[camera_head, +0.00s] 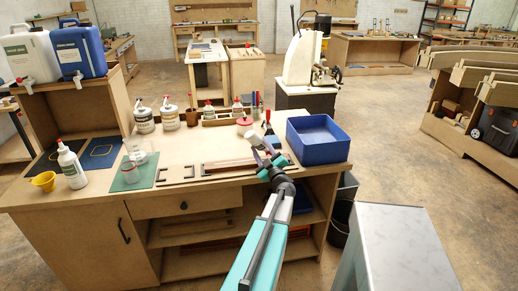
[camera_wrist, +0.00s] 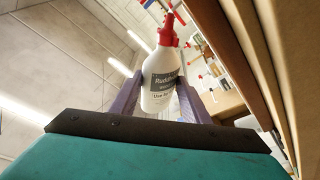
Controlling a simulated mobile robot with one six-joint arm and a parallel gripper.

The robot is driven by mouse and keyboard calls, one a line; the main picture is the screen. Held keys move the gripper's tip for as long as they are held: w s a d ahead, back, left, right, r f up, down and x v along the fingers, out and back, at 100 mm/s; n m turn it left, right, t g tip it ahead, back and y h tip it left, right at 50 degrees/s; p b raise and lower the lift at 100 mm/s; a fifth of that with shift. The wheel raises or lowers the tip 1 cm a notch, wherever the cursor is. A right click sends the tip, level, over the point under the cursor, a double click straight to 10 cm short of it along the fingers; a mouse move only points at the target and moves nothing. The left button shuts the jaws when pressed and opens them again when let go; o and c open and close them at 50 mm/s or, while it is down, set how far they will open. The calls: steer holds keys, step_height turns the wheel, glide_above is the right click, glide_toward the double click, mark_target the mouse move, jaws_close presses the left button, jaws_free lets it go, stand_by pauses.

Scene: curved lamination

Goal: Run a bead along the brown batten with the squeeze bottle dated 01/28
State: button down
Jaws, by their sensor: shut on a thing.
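My gripper (camera_head: 268,154) is over the front right of the workbench, its purple fingers shut on a white squeeze bottle (camera_head: 257,142). In the wrist view the held bottle (camera_wrist: 159,80) has a red cap and nozzle and a grey label; its date is too small to read. The bottle is tilted in the head view. A reddish-brown batten (camera_head: 228,166) lies on the bench just left of my gripper; the arm and gripper cover part of its right end. I cannot tell whether the nozzle touches anything.
A blue open bin (camera_head: 318,138) stands right of my gripper. Another white squeeze bottle (camera_head: 71,166) and a yellow funnel (camera_head: 43,181) stand at the left. Red-capped bottles (camera_head: 209,111) and pump jars (camera_head: 143,116) line the back. A clear cup (camera_head: 130,172) stands on a green mat.

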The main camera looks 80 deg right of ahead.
steer(key=shift+s+d, duration=0.25)
steer(key=shift+s, duration=0.35)
stand_by(0.3)
steer(key=shift+s+d, duration=0.25)
steer(key=shift+s, duration=0.4)
steer(key=c, duration=1.7)
jaws_free()
steer(key=shift+c, duration=1.1)
steer(key=shift+r+p, duration=1.1)
steer(key=shift+r, duration=0.9)
